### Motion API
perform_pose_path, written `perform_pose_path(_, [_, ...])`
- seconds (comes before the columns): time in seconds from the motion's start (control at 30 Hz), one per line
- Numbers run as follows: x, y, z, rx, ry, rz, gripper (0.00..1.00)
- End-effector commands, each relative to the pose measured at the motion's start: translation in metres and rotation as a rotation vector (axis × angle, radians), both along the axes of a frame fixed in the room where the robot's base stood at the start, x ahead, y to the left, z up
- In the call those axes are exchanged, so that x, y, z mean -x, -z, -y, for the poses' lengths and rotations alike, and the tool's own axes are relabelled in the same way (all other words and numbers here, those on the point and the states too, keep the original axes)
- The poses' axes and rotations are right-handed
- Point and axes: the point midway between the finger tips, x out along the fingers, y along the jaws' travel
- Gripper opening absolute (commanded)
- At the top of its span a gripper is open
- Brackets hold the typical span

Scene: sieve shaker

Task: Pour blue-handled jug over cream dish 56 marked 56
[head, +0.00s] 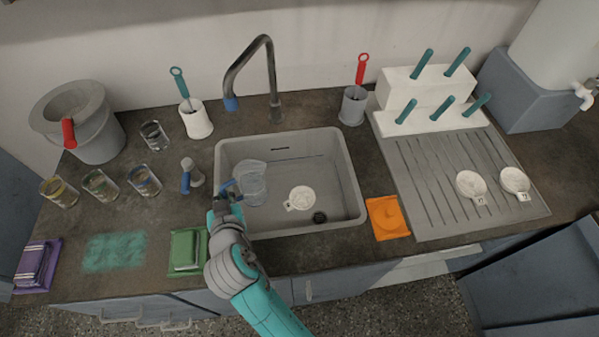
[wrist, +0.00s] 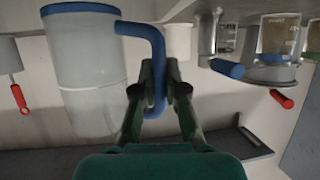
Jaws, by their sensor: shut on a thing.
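The blue-handled jug (head: 252,184) is a clear, translucent vessel held over the left part of the sink. Its pale body (wrist: 88,75) and blue handle (wrist: 157,55) show large in the wrist view. My gripper (head: 227,193) is shut on the blue handle, with its fingers (wrist: 158,90) on both sides of it. I cannot tell exactly how the jug is tilted. A cream dish (head: 301,198) with a small tag is in the sink, just right of the jug and apart from it. The tag is too small to read.
The grey sink (head: 345,180) has a faucet (head: 268,75) behind it. Two more tagged dishes, one left (head: 471,185) and one right (head: 515,181), sit on the drainboard (head: 440,205). Several glasses (head: 144,181) and a grey bucket (head: 90,125) stand left. An orange item (head: 388,217) lies right of the sink.

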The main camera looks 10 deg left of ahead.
Motion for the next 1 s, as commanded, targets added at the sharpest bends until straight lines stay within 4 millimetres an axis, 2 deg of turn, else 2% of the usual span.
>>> perform_pose_path(0.47, [-0.001, 0.001, 0.002, -0.022, 0.001, -0.013, 0.00])
perform_pose_path(1.0, [-0.012, 0.014, 0.017, -0.223, 0.003, -0.157, 0.00])
